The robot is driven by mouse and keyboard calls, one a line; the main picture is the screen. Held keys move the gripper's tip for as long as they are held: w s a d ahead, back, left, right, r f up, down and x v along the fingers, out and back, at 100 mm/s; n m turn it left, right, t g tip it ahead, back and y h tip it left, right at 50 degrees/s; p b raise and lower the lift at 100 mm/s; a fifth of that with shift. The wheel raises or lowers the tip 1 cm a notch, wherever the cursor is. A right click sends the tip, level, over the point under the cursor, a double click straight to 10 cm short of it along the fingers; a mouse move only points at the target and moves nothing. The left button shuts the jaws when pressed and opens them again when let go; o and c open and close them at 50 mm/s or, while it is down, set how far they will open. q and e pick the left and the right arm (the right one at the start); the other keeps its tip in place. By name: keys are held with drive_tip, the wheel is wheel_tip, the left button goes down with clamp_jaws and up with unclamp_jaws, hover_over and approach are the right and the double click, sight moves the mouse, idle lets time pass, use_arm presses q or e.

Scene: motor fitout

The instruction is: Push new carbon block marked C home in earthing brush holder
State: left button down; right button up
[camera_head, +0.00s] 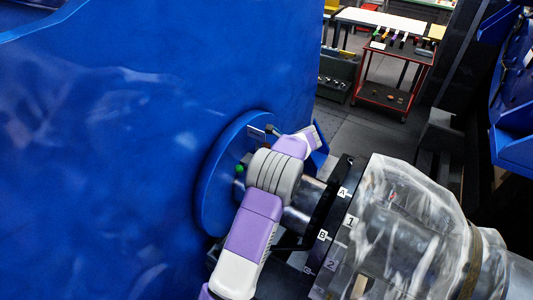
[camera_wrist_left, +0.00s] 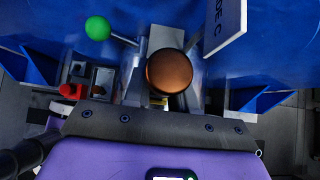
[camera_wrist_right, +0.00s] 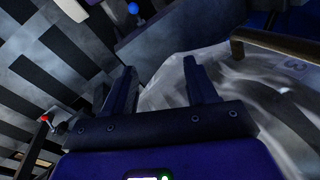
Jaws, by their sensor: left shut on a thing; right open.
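My left gripper (camera_head: 274,131) is beside the blue round flange (camera_head: 222,165) on the big blue housing. In the left wrist view its fingers (camera_wrist_left: 163,78) are shut on a brown round-ended piece (camera_wrist_left: 169,71). I cannot tell whether this is part of a tool or the holder. A white plate (camera_wrist_left: 222,28) ending in "DE C" is just beyond it. A green ball on a lever (camera_wrist_left: 98,28) is to its left. I cannot make out the carbon block marked C or the holder's slot. My right gripper (camera_wrist_right: 160,85) is open and empty in the right wrist view.
A shaft (camera_head: 300,212) runs from the flange to a black ring marked A and B (camera_head: 335,205) and a plastic-wrapped body (camera_head: 410,215). A red trolley (camera_head: 395,98) stands behind.

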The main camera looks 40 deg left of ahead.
use_arm(q)
drive_tip(key=shift+p, duration=0.8)
idle(1.5)
drive_tip(key=shift+f+b, duration=0.7)
drive_tip(key=shift+f, duration=0.6)
drive_tip(key=c, duration=0.8)
unclamp_jaws()
drive_tip(key=shift+c, duration=0.2)
drive_tip(key=shift+r, duration=0.1)
drive_tip(key=v, duration=0.7)
drive_tip(key=shift+d+r+b, duration=0.2)
drive_tip(key=shift+b, duration=0.2)
drive_tip(key=s+d+b, duration=0.1)
drive_tip(key=s+b, duration=0.1)
drive_tip(key=s, duration=1)
drive_tip(key=shift+b, duration=0.4)
drive_tip(key=shift+d, duration=0.15)
